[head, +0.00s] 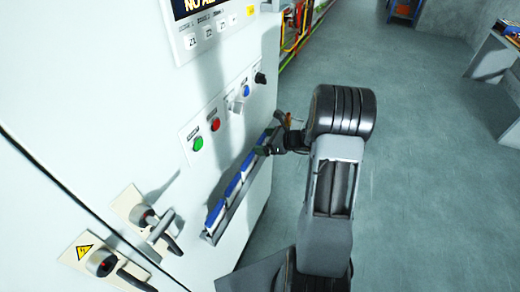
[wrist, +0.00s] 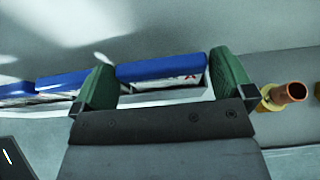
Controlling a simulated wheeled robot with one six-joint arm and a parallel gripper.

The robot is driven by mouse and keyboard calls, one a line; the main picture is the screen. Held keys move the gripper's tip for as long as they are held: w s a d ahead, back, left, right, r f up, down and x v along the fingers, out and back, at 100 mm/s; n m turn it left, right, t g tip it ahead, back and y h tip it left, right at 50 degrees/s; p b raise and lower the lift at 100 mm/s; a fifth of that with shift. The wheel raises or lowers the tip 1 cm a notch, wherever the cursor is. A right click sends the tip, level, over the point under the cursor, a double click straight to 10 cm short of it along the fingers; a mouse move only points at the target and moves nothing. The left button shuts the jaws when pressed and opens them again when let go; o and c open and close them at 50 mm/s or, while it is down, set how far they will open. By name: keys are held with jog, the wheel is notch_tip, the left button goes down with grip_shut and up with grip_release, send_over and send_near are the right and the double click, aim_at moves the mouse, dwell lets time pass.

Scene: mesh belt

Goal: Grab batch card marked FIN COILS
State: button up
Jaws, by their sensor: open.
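Several batch cards with blue top edges stand in a row in a narrow holder (head: 213,236) on the pale cabinet front. In the wrist view one blue-topped card (wrist: 160,68) lies between the green fingertips of my gripper (wrist: 164,84), which are apart. Its white face shows only a scrap of red and dark marking, and I cannot read it. Another blue-topped card (wrist: 58,80) lies to its left, partly behind the left fingertip. In the head view my gripper (head: 267,142) is at the far end of the row. The FIN COILS label cannot be read in either view.
The cabinet has a green button (head: 198,143), a red button (head: 215,124), a blue button (head: 246,91) and two protruding handles (head: 158,226) near the cards. A copper-coloured fitting (wrist: 290,93) sits just right of my gripper. Open floor (head: 430,190) lies to the right.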

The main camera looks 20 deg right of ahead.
jog(key=c, duration=0.8)
